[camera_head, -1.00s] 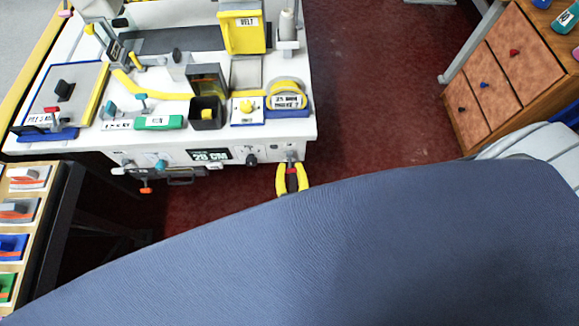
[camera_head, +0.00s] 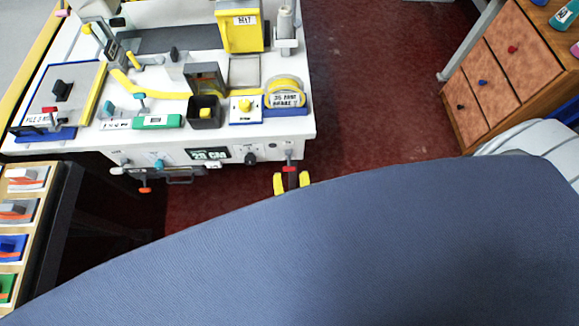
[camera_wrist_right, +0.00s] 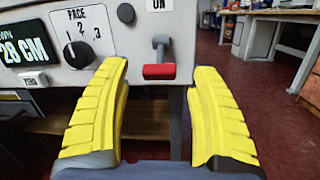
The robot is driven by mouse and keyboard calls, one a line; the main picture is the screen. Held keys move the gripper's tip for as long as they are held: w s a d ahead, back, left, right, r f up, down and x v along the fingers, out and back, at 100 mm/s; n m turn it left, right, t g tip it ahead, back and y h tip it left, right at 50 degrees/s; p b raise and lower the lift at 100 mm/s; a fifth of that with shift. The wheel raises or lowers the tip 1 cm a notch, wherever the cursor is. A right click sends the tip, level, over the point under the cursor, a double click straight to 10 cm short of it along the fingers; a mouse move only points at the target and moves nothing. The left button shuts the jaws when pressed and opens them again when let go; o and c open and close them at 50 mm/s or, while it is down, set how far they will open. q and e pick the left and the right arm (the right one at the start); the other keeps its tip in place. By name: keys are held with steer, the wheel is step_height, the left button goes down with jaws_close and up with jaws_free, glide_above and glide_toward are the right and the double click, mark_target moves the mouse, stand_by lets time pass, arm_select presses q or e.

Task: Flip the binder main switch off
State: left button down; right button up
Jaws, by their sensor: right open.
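The binder (camera_head: 225,135) is a white bench-like machine at upper left in the head view. A grey lever with a red tip (camera_wrist_right: 159,71) projects from its front panel in the right wrist view, below a label (camera_wrist_right: 158,5) reading "ON". This switch lever (camera_head: 289,168) also shows small at the panel's right end in the head view. My right gripper (camera_head: 291,181) has yellow fingers and is open just in front of the lever. In the right wrist view the lever sits beyond and between the right gripper's (camera_wrist_right: 160,78) fingertips, with no visible contact. My left gripper is not in view.
A pace dial (camera_wrist_right: 79,54) and a black knob (camera_wrist_right: 126,13) are left of the lever on the panel. A rack (camera_head: 25,210) of coloured parts stands at lower left in the head view. A wooden drawer cabinet (camera_head: 510,70) is at right, with red floor (camera_head: 370,90) between.

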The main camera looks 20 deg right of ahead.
steer(key=shift+v, duration=1.75)
steer(key=a+f+n+g+y, duration=0.1)
steer(key=a+f+n+y, duration=0.5)
steer(key=n, duration=1)
steer(key=s+f+n+g+y, duration=0.45)
steer(key=f+n+g, duration=0.25)
steer(key=f+n, duration=0.75)
steer(key=s+d+f+n+g+h, duration=0.1)
steer(key=s+d+f+n+g, duration=0.2)
steer(key=s, duration=0.5)
steer(key=s+d+f+n+g+h, duration=0.2)
steer(key=s+d+f+n+g, duration=0.1)
steer(key=s+d+f+n, duration=0.3)
steer(key=s+d+f+n+g+h, duration=0.2)
steer(key=s+d+f+n, duration=0.3)
steer(key=s+d+f, duration=0.3)
steer(key=s+g, duration=0.1)
steer(key=s, duration=0.2)
steer(key=shift+d+g, duration=0.35)
steer(key=shift+g, duration=0.05)
